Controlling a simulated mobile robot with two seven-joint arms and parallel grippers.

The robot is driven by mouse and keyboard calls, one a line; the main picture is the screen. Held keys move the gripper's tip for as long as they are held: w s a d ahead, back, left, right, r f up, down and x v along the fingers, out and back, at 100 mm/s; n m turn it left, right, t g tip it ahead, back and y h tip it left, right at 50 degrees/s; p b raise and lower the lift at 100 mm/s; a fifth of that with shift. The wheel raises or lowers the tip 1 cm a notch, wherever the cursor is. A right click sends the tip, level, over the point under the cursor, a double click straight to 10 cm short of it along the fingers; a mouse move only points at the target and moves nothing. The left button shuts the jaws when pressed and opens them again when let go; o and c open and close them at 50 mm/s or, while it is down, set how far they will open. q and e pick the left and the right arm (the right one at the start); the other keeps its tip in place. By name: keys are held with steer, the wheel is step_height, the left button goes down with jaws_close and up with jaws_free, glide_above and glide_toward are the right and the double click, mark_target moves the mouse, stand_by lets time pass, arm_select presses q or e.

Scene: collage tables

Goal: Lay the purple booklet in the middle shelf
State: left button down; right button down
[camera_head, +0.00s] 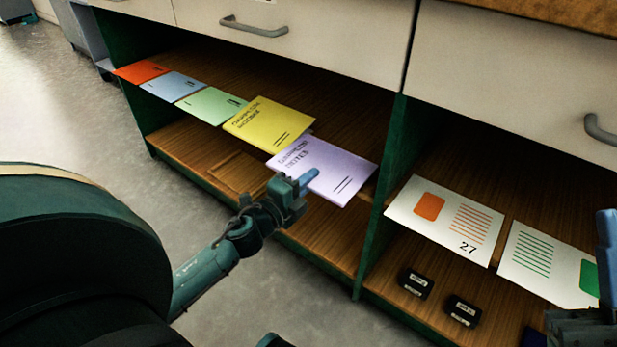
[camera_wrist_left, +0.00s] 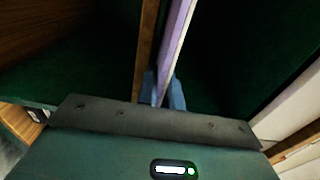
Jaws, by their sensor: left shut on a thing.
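The purple booklet (camera_head: 335,168) is flat, cover up, at the right end of the middle shelf (camera_head: 374,122) in the left bay, with its front part out past the shelf edge. My left gripper (camera_head: 306,181) is shut on its front edge. In the left wrist view the booklet (camera_wrist_left: 178,40) shows edge-on between the blue fingertips (camera_wrist_left: 164,92), close beside the brown shelf board (camera_wrist_left: 147,50). I cannot tell whether it rests on the board. My right gripper (camera_head: 603,265) is partly in view at the right edge; its jaw opening cannot be made out.
Yellow (camera_head: 268,125), green (camera_head: 211,105), blue (camera_head: 172,86) and orange (camera_head: 141,72) booklets lie in a row left of the purple one. A green divider (camera_head: 378,215) stands to its right. Two white sheets (camera_head: 446,218) and two black blocks (camera_head: 416,283) are in the right bay.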

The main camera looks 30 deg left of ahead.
steer(key=shift+r, duration=0.1)
arm_select(q)
steer(key=c, duration=1.5)
jaws_free()
